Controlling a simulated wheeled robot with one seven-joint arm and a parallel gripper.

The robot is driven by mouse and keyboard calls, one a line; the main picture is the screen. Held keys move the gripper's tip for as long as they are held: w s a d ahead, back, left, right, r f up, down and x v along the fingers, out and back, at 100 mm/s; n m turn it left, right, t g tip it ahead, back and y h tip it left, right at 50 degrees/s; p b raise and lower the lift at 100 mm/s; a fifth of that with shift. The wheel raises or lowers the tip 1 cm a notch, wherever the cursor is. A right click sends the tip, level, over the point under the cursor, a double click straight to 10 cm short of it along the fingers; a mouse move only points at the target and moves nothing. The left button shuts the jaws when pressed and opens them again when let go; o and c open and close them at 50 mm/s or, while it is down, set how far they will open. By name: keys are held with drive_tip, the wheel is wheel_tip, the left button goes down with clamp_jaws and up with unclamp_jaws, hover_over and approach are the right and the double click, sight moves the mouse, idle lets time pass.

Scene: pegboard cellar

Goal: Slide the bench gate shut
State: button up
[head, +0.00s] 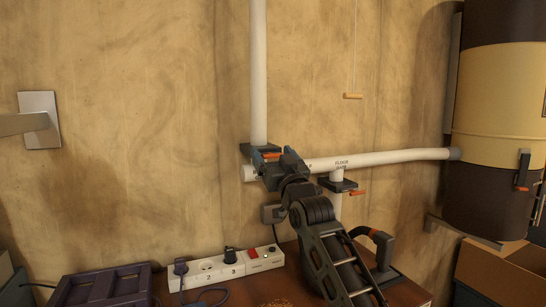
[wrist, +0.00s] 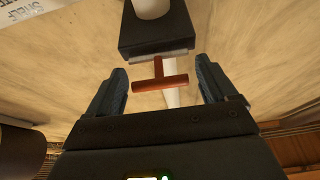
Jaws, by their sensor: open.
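A dark gate (head: 258,147) sits at the foot of the left vertical white pipe, with an orange-red handle. My gripper (head: 272,156) is at this gate and covers part of it and of the pipe lettering. In the wrist view the gate is a dark block (wrist: 155,32) with a thin silvery plate edge and a red T-shaped handle (wrist: 160,82). The handle's bar lies between my two open fingers, with a gap on each side. A second dark gate (head: 340,185) with an orange handle (head: 357,193) sits on the branch pipe to the right.
A white horizontal pipe (head: 395,157) runs to the large drum (head: 500,95) at right. A power strip (head: 225,268), a purple crate (head: 103,285) and a dark-handled tool (head: 380,248) are on the bench below. An orange pull handle (head: 352,96) hangs on a cord above.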

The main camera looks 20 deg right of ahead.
drive_tip(key=b+v, duration=0.1)
drive_tip(key=v, duration=0.6)
drive_tip(key=shift+s+f+b, duration=0.2)
drive_tip(key=shift+s+b, duration=0.15)
drive_tip(key=shift+b, duration=0.05)
drive_tip(key=s+a+f+m+g, duration=0.1)
drive_tip(key=s+a+f+g, duration=0.15)
drive_tip(key=s+f, duration=1.05)
drive_tip(key=s+a+f+m+g, duration=0.1)
drive_tip(key=s+a+f, duration=0.2)
drive_tip(key=s+f, duration=1)
drive_tip(key=s+n+g, duration=0.2)
drive_tip(key=s+g, duration=0.2)
drive_tip(key=s, duration=2.8)
